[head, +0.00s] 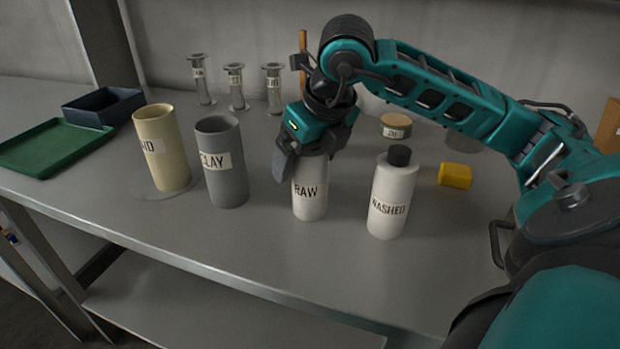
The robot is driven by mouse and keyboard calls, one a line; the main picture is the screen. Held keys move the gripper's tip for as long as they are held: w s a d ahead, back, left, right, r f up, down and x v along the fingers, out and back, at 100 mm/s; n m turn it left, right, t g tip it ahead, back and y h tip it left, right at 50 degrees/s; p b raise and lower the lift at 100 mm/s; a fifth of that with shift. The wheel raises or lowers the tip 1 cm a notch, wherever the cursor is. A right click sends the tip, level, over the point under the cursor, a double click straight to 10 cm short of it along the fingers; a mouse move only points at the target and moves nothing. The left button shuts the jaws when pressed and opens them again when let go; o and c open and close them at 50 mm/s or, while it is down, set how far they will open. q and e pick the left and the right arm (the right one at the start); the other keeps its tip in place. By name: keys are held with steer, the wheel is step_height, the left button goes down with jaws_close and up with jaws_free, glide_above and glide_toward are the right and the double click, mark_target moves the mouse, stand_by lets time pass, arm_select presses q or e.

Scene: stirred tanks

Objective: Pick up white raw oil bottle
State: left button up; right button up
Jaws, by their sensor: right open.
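The white bottle labelled RAW (311,198) stands upright on the grey bench, right of the middle. My right gripper (308,152) is over its top, pointing down, with one finger in front of the bottle's upper left side. The gripper hides the bottle's cap and neck. The jaws are open, and I cannot tell whether they touch the bottle. My left gripper is not in view.
A white bottle labelled WASHED (392,198) with a black cap stands close on the right. A grey CLAY cylinder (222,165) and a cream cylinder (162,150) stand left. A yellow block (455,176) lies right. The bench front (270,250) is clear.

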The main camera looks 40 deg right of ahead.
steer(key=c, duration=1.3)
steer(key=shift+r, duration=0.1)
